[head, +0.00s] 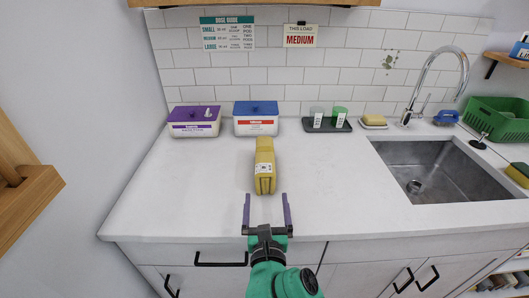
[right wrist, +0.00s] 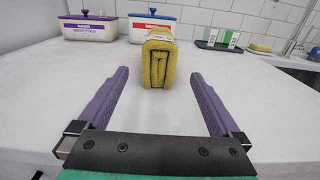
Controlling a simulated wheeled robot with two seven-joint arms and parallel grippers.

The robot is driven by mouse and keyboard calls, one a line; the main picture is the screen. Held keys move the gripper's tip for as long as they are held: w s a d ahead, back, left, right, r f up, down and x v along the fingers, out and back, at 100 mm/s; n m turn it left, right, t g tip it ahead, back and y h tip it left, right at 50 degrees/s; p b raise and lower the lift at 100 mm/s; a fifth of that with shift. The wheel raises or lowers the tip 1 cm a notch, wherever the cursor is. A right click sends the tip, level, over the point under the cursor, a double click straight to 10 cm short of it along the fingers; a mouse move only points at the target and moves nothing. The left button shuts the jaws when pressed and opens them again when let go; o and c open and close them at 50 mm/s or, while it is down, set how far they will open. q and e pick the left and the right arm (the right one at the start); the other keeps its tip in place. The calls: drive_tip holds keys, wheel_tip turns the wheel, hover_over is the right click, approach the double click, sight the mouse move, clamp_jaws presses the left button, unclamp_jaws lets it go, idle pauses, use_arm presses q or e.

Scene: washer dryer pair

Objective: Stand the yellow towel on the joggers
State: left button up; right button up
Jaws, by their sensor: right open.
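A folded yellow towel (head: 264,168) with a pale label stands on the white counter in the head view. It also shows in the right wrist view (right wrist: 157,62), its folded end facing me. My right gripper (head: 267,198) is open and empty just in front of the towel. In the right wrist view its two purple fingers (right wrist: 158,85) are spread wide, with the towel beyond their tips and roughly centred between them. I see no joggers in either view. My left gripper is not in view.
A purple-lidded tub (head: 194,122) and a blue-lidded tub (head: 256,119) stand at the back wall. A dark tray (head: 327,127) with two small cups, a soap dish (head: 373,123) and a sink (head: 440,171) lie to the right. The counter around the towel is clear.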

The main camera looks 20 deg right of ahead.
sight(266, 180)
drive_tip(key=w, duration=0.1)
drive_tip(key=w+p, duration=0.1)
drive_tip(key=w+d+r+p, duration=0.1)
drive_tip(key=w, duration=0.1)
drive_tip(key=shift+r, duration=0.1)
drive_tip(key=x, duration=0.3)
drive_tip(key=p+x, duration=0.1)
drive_tip(key=x, duration=0.5)
drive_tip(key=shift+f, duration=0.4)
drive_tip(key=shift+w+f, duration=0.15)
drive_tip(key=shift+w, duration=0.15)
clamp_jaws()
